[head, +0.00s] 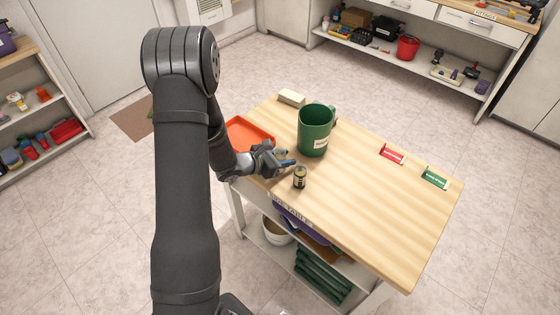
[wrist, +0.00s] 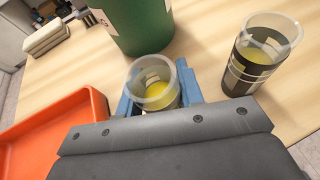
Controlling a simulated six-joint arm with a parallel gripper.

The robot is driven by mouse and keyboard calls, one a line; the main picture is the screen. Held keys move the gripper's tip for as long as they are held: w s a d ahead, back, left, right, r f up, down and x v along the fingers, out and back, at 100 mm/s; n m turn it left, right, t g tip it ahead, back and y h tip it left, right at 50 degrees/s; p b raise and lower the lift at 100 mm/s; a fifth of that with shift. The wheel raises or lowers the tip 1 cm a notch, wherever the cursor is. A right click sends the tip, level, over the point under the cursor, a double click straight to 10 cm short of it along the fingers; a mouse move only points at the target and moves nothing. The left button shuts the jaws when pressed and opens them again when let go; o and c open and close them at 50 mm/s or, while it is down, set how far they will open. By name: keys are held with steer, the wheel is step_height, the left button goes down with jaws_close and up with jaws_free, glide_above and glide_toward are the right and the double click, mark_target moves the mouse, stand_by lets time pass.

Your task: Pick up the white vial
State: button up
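The white vial (wrist: 157,88) is a clear, open-topped cylinder with yellowish contents and a pale label. It stands between the blue fingers of my gripper (wrist: 160,97) in the wrist view. One finger is on each side, close to its wall; whether they touch it cannot be told. In the head view the white vial (head: 280,153) is partly hidden by my gripper (head: 283,159), which is low over the table's left part. A second vial with a dark label (head: 300,178) stands upright nearby, and at right in the wrist view (wrist: 258,58).
A green mug (head: 314,132) stands just behind the white vial. An orange tray (head: 250,133) lies to the left, near my gripper. A pale block (head: 291,97) is at the back edge. Red (head: 392,155) and green (head: 434,178) holders sit right; the table's middle is clear.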

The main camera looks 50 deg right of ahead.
steer(key=c, duration=0.5)
step_height(320, 180, up, 9)
steer(key=shift+r, duration=0.1)
steer(key=w+a+r+n+t+y, duration=0.15)
steer(key=w+a+n+t, duration=0.4)
steer(key=w+a, duration=0.65)
steer(key=w+a+r+n+t+h, duration=0.15)
steer(key=w+a+n+t, duration=0.35)
steer(key=w+a, duration=0.7)
steer(key=w+a+n+t+y, duration=0.2)
steer(key=a+y, duration=0.1)
steer(key=a, duration=0.6)
steer(key=w+a+r+n+t+y, duration=0.1)
steer(key=w+a+n+t+y, duration=0.1)
steer(key=a, duration=0.6)
steer(key=w+a+r+n+t+y, duration=0.1)
steer(key=w+a+n+t+y, duration=0.1)
steer(key=a, duration=0.7)
steer(key=shift+w+a+r+n+y, duration=0.1)
steer(key=shift+w+a+n+y, duration=0.1)
steer(key=shift+w+n+y, duration=0.35)
steer(key=shift+w+a+r+n+y, duration=0.1)
steer(key=shift+w+a+n+y, duration=0.2)
steer(key=shift+w, duration=0.4)
